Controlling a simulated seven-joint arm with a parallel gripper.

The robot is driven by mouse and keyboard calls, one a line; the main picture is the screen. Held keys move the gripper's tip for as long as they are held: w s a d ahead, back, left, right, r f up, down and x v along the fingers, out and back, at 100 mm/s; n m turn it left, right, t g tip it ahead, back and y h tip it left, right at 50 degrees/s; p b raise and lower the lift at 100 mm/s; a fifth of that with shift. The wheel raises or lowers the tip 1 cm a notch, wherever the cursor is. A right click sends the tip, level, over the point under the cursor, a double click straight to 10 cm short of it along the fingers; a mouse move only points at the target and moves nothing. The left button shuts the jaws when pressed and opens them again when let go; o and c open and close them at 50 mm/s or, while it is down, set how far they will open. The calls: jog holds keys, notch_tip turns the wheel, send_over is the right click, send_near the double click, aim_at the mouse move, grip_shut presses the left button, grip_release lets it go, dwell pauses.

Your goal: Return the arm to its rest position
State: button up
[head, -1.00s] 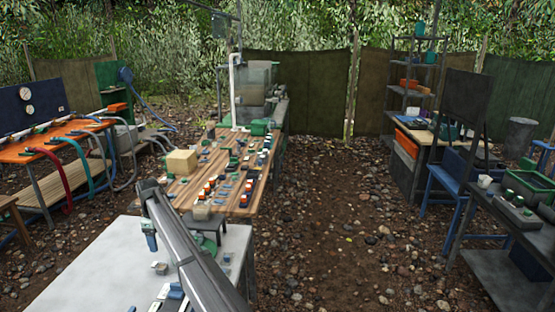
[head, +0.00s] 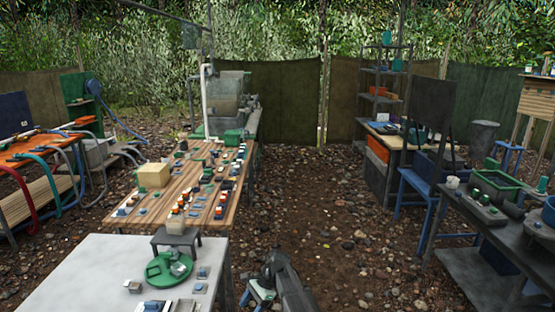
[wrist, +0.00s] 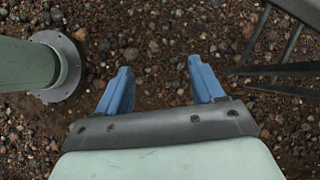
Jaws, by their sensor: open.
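My gripper (wrist: 160,92) shows in the wrist view with two blue fingers spread wide apart. Nothing is between them; only brown pebbly ground lies beyond. In the head view my arm is folded low at the bottom centre, just right of the pale table (head: 95,270). The blue of my gripper (head: 258,296) shows there near the bottom edge, clear of the table. The fingertips are hard to make out in that view.
A green round dish (head: 168,268), a small dark stand (head: 176,240) and small parts sit on the pale table. A wooden table (head: 125,213) with many parts stands behind. A dark bench (head: 480,235) is at right. Open gravel (head: 330,230) lies between.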

jog(key=s+d+f+n+g+h, duration=0.1)
jog(key=s+d+f+n, duration=0.1)
jog(key=s+d+f, duration=0.65)
jog(key=s+d+f+n+h, duration=0.2)
jog(key=s+d+f, duration=0.4)
jog(key=s+f, duration=0.5)
jog(key=s+d+f+n+g+h, duration=0.1)
jog(key=s+d, duration=0.3)
jog(key=s, duration=0.4)
jog(key=s+d+f+n+g, duration=0.1)
jog(key=s+d+f+n, duration=0.2)
jog(key=s, duration=0.6)
jog(key=s+d+f+n+h, duration=0.1)
jog(key=s+d+f, duration=0.3)
jog(key=s, duration=0.5)
jog(key=shift+s+d+n+g+h, duration=0.2)
jog(key=shift+d+n+g+h, duration=0.15)
jog(key=shift+n, duration=0.45)
